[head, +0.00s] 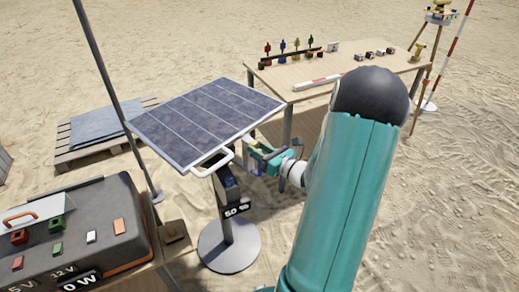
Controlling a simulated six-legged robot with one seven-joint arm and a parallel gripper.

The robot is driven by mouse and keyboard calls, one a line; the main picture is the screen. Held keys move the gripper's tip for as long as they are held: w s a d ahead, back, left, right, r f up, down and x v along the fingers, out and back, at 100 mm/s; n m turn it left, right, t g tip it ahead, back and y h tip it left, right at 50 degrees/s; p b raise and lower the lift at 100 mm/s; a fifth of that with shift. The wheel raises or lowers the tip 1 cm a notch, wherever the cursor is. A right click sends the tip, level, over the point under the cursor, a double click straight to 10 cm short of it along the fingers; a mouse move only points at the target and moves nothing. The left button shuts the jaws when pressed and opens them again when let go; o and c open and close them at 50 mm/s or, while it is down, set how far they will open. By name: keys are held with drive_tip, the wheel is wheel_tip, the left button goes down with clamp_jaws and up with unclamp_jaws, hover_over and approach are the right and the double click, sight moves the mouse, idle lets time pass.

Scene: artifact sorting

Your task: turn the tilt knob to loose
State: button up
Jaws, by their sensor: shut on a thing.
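A dark solar panel (205,119) sits tilted on a grey post (227,205) with a round base (229,248). A pale handle (214,161) is on its near edge. My gripper (254,155), at the end of my teal arm, is at the right side of the mount, just below the panel's right edge. It is shut on the tilt knob, which is mostly hidden by the jaws. I cannot read the knob's position or any loose mark.
A grey control box (75,225) with switches is at the lower left. A thin dark pole (110,85) rises left of the panel. Open sand lies at the right.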

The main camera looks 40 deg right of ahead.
drive_tip(key=n, duration=1.3)
drive_tip(key=shift+f+n, duration=0.1)
drive_tip(key=shift+n, duration=2.3)
drive_tip(key=o, duration=1)
